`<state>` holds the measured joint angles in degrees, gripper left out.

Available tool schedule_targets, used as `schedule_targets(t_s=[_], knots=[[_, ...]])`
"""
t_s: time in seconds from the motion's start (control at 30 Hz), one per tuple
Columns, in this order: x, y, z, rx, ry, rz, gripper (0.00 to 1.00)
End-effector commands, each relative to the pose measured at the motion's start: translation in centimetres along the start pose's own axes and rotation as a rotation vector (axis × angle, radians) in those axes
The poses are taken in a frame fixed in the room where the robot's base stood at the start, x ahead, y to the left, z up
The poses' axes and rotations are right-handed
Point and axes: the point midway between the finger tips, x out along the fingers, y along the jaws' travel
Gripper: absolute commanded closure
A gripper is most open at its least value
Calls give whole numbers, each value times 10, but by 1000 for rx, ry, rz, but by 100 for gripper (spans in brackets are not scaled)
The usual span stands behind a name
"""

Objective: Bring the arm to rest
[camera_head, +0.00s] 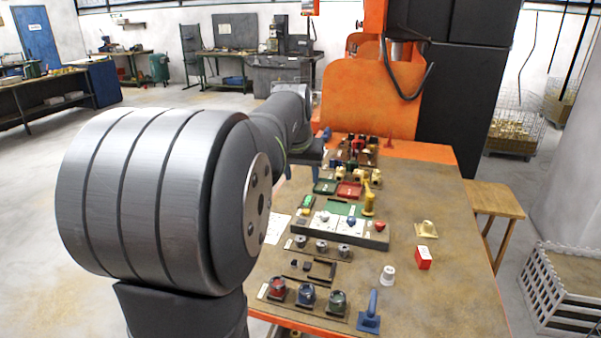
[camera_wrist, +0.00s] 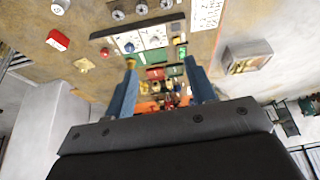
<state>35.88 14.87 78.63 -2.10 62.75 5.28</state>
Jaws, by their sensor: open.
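My gripper (camera_wrist: 160,64) shows in the wrist view with its two blue fingers spread apart and nothing between them. Beyond the fingers, the work table and its parts appear upside down. In the head view my grey arm reaches from the lower left over the left edge of the work table (camera_head: 440,290).
The table bears a grey control panel (camera_head: 345,232), a red box (camera_head: 423,258), a white cup (camera_head: 388,275), a blue stand (camera_head: 369,318) and red and green trays (camera_head: 349,190). An orange machine (camera_head: 370,95) stands behind. The table's right front is mostly clear.

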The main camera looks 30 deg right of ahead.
Motion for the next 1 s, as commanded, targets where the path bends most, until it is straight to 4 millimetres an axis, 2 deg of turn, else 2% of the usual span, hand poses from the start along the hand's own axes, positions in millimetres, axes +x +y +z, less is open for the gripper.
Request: schedule_targets(t_s=[0.27,0.43,1.0], knots=[[0,0,-1,1,0,0,49],[5,2,-9,7,-2,3,49],[50,25,-74,61,-16,27,49]])
